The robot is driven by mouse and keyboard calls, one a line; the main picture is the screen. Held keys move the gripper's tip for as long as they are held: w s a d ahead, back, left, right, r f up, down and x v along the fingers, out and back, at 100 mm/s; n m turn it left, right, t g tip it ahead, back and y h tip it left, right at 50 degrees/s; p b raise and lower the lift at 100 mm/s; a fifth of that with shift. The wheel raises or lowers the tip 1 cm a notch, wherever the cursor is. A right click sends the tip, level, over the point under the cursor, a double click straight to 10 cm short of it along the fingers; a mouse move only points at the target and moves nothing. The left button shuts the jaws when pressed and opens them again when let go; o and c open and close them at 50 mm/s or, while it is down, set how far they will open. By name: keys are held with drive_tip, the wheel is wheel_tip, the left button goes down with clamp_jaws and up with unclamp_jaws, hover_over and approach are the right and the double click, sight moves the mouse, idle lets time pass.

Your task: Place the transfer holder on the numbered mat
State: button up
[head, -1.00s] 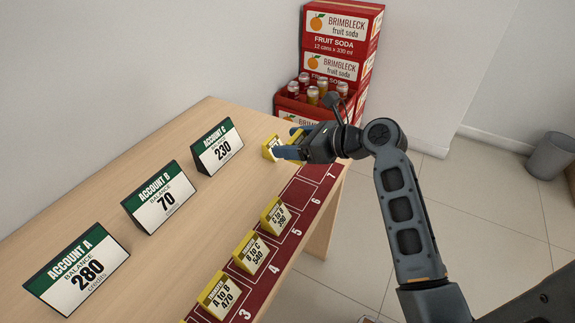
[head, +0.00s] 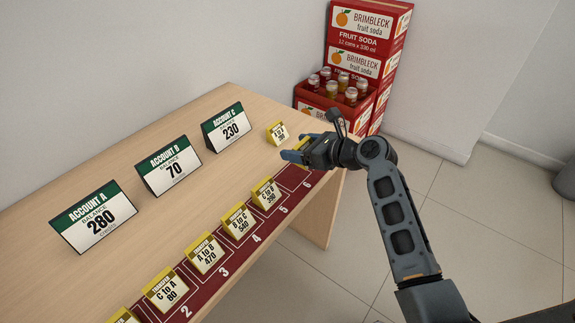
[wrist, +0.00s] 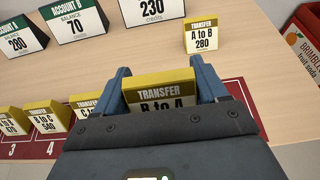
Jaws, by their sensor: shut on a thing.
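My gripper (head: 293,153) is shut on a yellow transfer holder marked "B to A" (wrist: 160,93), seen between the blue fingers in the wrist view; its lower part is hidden. In the head view the gripper is over the far right end of the dark red numbered mat (head: 234,263), near space 6, and mostly hides the holder. I cannot tell whether the holder touches the mat. Holders "C to A 80" (head: 166,290), "A to B 470" (head: 206,253), "B to C 540" (head: 239,221) and "C to B" (head: 266,193) stand at spaces 2 to 5.
Another yellow holder, "A to B 280" (head: 278,133), stands off the mat behind my gripper. Signs for Account A (head: 93,218), Account B (head: 168,167) and Account C (head: 226,128) stand along the back. A red soda display (head: 360,60) stands beyond the counter's right end.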

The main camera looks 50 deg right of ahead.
sight(287, 173)
drive_tip(key=w+a+f, duration=0.2)
drive_tip(key=shift+w+a+f, duration=0.1)
drive_tip(key=shift+w+a, duration=0.05)
drive_tip(key=shift+w, duration=0.25)
drive_tip(key=shift+f+b, duration=0.35)
drive_tip(key=shift+f, duration=1.6)
drive_tip(key=shift+f, duration=0.1)
drive_tip(key=o, duration=1.1)
drive_tip(key=shift+c, duration=0.2)
drive_tip(key=shift+s, duration=0.15)
drive_tip(key=v, duration=1.2)
